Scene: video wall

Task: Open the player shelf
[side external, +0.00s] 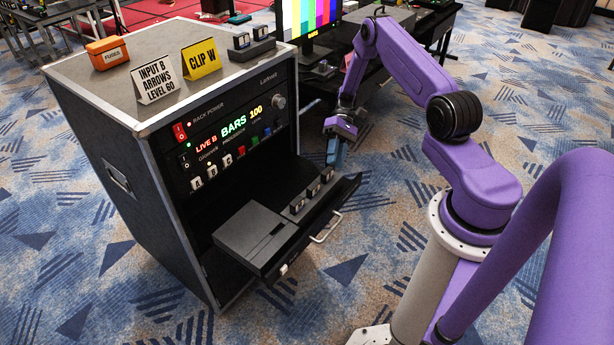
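The player shelf (333,205) is a dark sliding tray low in the rack case (140,185). It stands pulled out past the case front, with a pale bar handle (326,229) on its front edge. A dark box-shaped player (255,236) sits on its left part, and several small dark blocks stand in a row beside it. My gripper (337,155) hangs above and beyond the right end of the shelf, apart from the handle. Its blue fingers are small and seen from the side, so I cannot tell whether they are open.
The rack's control panel (235,128) has lit text and buttons above the shelf. Two signs, an orange box (107,53) and a small two-block holder (251,45) stand on the case top. A monitor (308,18) is behind. Carpet in front of the shelf is clear.

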